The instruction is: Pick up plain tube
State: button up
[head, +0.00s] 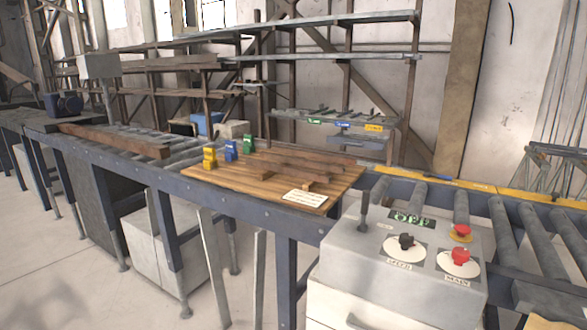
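I cannot single out a plain tube for certain. Long brown bars (303,161) lie on a wooden board (225,177) on the bench; whether they are hollow is too small to tell. A longer brown beam (115,141) lies on the rollers to the left. Small brown blocks (264,176) sit at the front of the board. My gripper is not in view, so its state is hidden.
A grey control box (355,255) with red buttons stands front right. Rollers (461,206) run behind it. A rack (330,117) stands behind.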

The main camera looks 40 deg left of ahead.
aim_at(292, 160)
jog(key=u, duration=0.4)
jog(key=k, duration=1)
jog(key=u, duration=0.8)
jog(key=i, duration=0.45)
jog(key=u, duration=0.6)
jog(key=i, duration=1.35)
jog(key=u, duration=0.1)
jog(key=k, duration=1.25)
jog(key=u, duration=0.85)
jog(key=i, duration=1.8)
jog(key=z, duration=0.2)
